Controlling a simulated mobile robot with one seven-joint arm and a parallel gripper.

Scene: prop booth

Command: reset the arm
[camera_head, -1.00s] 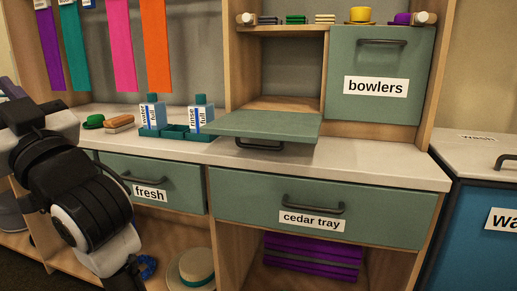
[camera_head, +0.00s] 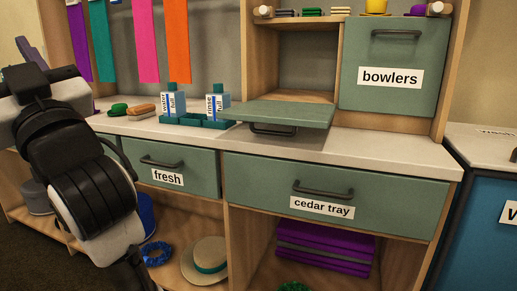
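My arm (camera_head: 85,190) stands folded at the left of the head view, in front of the counter's left end. It runs down to the bottom edge, where its dark lower part is cut off. My gripper's fingers do not show, so I cannot see whether they hold anything. Part of the left shelf and counter is hidden behind the arm.
The "bowlers" door (camera_head: 392,55) is shut; a green flap (camera_head: 285,112) beside it is open, sticking out over the counter (camera_head: 365,152). The "fresh" drawer (camera_head: 190,160) and "cedar tray" drawer (camera_head: 360,195) are shut. A straw hat (camera_head: 207,250) lies below.

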